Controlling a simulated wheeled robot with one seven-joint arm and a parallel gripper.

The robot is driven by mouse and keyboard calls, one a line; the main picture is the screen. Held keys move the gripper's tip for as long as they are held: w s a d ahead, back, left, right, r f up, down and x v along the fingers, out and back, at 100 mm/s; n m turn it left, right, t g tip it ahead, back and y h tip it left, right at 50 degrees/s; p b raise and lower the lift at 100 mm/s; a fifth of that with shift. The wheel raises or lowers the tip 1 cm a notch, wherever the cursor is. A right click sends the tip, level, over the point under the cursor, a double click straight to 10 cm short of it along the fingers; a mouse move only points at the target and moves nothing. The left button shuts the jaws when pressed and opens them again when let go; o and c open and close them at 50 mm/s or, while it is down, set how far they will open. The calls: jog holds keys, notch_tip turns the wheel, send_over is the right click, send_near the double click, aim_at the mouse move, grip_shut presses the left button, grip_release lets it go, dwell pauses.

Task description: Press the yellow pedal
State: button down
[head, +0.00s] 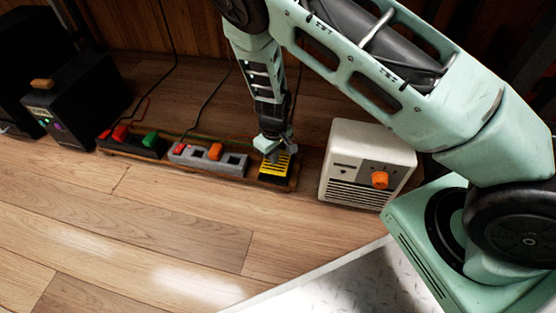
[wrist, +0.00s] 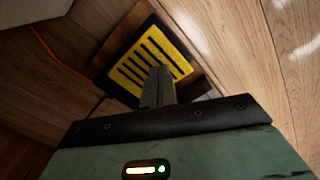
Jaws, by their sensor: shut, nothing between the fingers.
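The yellow pedal (head: 277,168) has black slots and sits in a dark base at the right end of a low wooden board on the floor. It also shows in the wrist view (wrist: 140,55), where my gripper covers its near edge. My gripper (head: 273,157) points down at the pedal, over its upper left part in the head view. My gripper's fingers (wrist: 160,75) are shut together and empty, with the tips at the pedal in the wrist view. I cannot tell whether they touch it or how far it is pressed.
Left of the pedal on the board (head: 292,183) stand a grey unit (head: 232,164) with red and orange parts and a black unit (head: 145,147) with red and green parts. A white box (head: 350,160) with an orange knob stands right. Open floor lies in front.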

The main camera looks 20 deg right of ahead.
jog(key=shift+f, duration=0.15)
jog(key=shift+f+b, duration=1.05)
jog(key=shift+f, duration=0.25)
notch_tip(320, 180, up, 8)
jog(key=p, duration=0.7)
jog(key=shift+r, duration=0.1)
dwell(0.4)
jog(key=s+a+r+y+p, duration=0.15)
jog(key=s+a+r, duration=0.25)
jog(key=r, duration=0.5)
jog(key=s+a+r+g+p, duration=0.1)
jog(key=s+a+r+p, duration=0.25)
jog(key=r, duration=0.55)
jog(key=s+a+r+y+p, duration=0.15)
jog(key=s+a+r, duration=0.25)
jog(key=r, duration=0.5)
jog(key=s+d+r+n+t+h+p, duration=0.1)
jog(key=s+d+r+p, duration=0.2)
jog(key=s+r, duration=0.55)
jog(key=s+d+r+n+h+p, duration=0.1)
jog(key=s+d+r+n+p, duration=0.2)
jog(key=s+r, duration=0.55)
notch_tip(320, 180, up, 38)
jog(key=w+m+p, duration=0.1)
jog(key=p, duration=3.7)
jog(key=shift+w+a+r, duration=0.25)
jog(key=shift+w+a, duration=0.1)
jog(key=shift+a, duration=0.05)
